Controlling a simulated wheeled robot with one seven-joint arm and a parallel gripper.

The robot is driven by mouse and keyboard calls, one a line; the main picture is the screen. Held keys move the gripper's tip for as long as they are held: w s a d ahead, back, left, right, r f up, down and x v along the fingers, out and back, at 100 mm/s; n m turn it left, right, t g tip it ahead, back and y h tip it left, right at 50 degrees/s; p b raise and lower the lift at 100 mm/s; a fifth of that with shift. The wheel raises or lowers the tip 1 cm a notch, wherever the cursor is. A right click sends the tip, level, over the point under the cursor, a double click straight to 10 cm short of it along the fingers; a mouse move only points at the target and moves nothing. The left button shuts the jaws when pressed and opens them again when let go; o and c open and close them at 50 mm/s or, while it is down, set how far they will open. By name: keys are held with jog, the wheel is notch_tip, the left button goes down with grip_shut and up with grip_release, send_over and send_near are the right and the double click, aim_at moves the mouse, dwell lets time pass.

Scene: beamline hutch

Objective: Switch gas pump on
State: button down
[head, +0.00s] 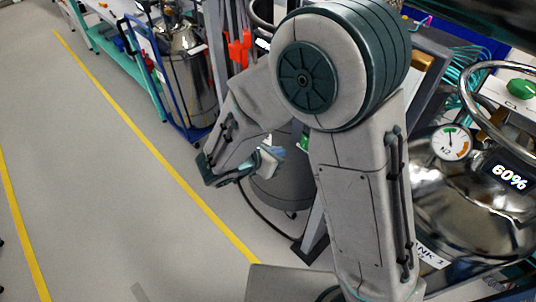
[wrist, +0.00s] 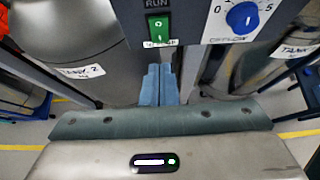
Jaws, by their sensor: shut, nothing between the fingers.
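A green rocker switch (wrist: 159,28) is set in a dark panel at the top of the wrist view. A "RUN" label is above it, and a white label (wrist: 160,43) below it is too blurred to read fully. My gripper (wrist: 158,70) is shut and empty, its blue-grey fingers together just below the switch in the picture. I cannot tell whether the fingertips touch the panel. In the head view my gripper (head: 275,152) is partly hidden by my arm; a small green patch (head: 303,143) shows beside it.
A blue flow knob (wrist: 242,17) marked 0 to 5 is right of the switch. A metal tank labelled 2 (wrist: 80,40) stands left. In the head view a shiny tank (head: 465,200) with a gauge and "60%" display is at right. Open floor (head: 110,180) lies left.

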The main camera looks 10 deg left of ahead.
jog(key=shift+v, duration=2.15)
jog(key=m+b, duration=0.3)
jog(key=m, duration=0.3)
jog(key=m+g+y+b, duration=0.1)
jog(key=m+b, duration=0.2)
jog(key=m, duration=0.3)
jog(key=m+b, duration=0.3)
jog(key=m, duration=0.3)
jog(key=shift+w+d+f, duration=0.25)
jog(key=shift+d, duration=0.1)
jog(key=r+p+x, duration=0.1)
jog(key=x, duration=1.2)
jog(key=shift+w+d, duration=0.4)
jog(key=shift+w, duration=0.1)
